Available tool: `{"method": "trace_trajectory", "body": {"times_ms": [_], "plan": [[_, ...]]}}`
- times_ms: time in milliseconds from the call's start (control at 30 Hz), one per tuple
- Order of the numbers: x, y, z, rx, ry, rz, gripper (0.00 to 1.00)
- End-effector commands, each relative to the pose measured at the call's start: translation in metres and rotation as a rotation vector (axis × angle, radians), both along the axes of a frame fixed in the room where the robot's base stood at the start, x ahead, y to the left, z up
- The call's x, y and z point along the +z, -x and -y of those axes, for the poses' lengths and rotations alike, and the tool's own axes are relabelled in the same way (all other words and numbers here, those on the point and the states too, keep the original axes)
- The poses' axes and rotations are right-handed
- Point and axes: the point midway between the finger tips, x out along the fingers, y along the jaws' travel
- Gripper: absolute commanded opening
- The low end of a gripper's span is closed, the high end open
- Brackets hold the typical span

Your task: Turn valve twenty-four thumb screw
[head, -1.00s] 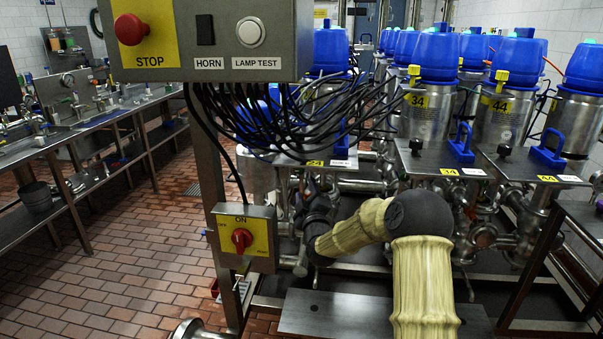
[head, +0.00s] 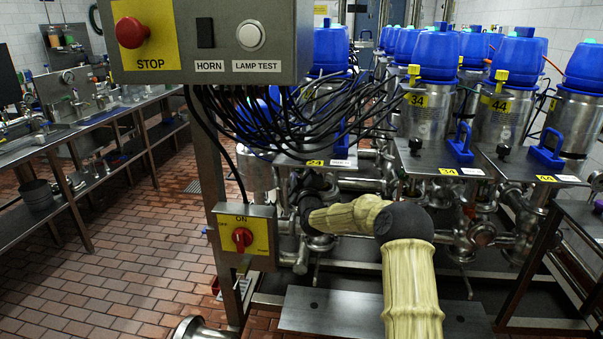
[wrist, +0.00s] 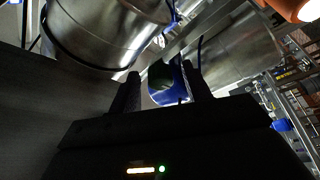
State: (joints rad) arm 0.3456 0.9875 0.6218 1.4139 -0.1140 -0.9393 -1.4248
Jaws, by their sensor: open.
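The yellow 24 label (head: 315,162) marks a metal plate in the head view, below a blue-capped valve partly covered by black cables. I cannot make out its thumb screw there. My sleeved arm reaches left to below this plate, and its dark end shows there; the fingers are hidden. In the wrist view my gripper (wrist: 161,72) is open, with its two dark fingers apart. A dark round knob (wrist: 159,75) and a blue curved part (wrist: 172,92) show between and beyond the fingers. I cannot tell whether the fingers touch them.
A grey control box (head: 215,40) hangs in front, with many cables behind it. A yellow switch box (head: 242,238) with a red knob stands left of my arm. Valves 34 and 44 stand right. A large steel cylinder (wrist: 110,30) is close in the wrist view.

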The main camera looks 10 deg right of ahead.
Motion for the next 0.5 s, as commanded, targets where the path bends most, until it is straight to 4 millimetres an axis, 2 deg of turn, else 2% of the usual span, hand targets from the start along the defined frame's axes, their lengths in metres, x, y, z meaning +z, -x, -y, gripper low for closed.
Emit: {"method": "trace_trajectory", "body": {"times_ms": [67, 300, 500], "plan": [[0.0000, 0.0001, 0.0000, 0.000, 0.000, 0.000, 0.48], [-0.0001, 0.0003, 0.0001, 0.000, 0.000, 0.000, 0.04], [-0.0011, 0.0003, -0.0002, 0.000, -0.005, 0.002, 0.04]]}}
